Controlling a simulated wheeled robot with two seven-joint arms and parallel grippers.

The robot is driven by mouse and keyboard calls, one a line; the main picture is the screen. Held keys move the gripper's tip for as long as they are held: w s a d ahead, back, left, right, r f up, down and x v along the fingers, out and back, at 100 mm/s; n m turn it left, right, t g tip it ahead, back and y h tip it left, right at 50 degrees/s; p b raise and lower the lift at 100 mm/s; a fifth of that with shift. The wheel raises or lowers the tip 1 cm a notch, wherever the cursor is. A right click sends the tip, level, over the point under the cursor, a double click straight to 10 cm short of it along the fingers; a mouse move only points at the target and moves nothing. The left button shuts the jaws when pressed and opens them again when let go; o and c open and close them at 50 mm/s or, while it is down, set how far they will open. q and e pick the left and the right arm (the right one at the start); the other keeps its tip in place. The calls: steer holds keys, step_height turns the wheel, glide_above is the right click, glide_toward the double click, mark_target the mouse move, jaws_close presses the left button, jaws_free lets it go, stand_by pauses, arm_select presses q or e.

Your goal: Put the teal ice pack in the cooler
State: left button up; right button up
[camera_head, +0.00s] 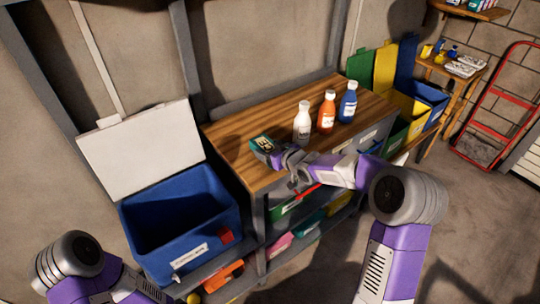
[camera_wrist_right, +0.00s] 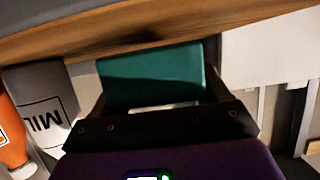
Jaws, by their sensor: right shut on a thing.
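The teal ice pack (camera_head: 262,144) is at the left end of the wooden bench top, near its front edge. My right gripper (camera_head: 274,156) is shut on it; in the right wrist view the pack (camera_wrist_right: 150,75) sits between the two dark fingers. I cannot tell whether the pack touches the bench or is just above it. The blue cooler (camera_head: 143,233) stands to the left of the bench, below its top. Its white lid (camera_head: 140,150) is open and tilted back against the wall. My left arm shows at the lower left, but its gripper is out of view.
White, orange and blue bottles (camera_head: 303,122) stand on the bench (camera_head: 228,150), right of the pack. A lower shelf holds several coloured items. The space above the cooler opening looks clear.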

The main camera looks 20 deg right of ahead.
steer(key=shift+f, duration=0.4)
steer(key=shift+f, duration=0.2)
steer(key=o, duration=1.3)
steer(key=shift+c, duration=0.2)
steer(key=shift+r, duration=0.1)
steer(key=shift+s+d+r, duration=0.15)
steer(key=shift+s+r, duration=0.05)
steer(key=shift+r, duration=0.05)
steer(key=p+v, duration=0.3)
steer(key=v, duration=0.8)
steer(key=shift+s, duration=0.25)
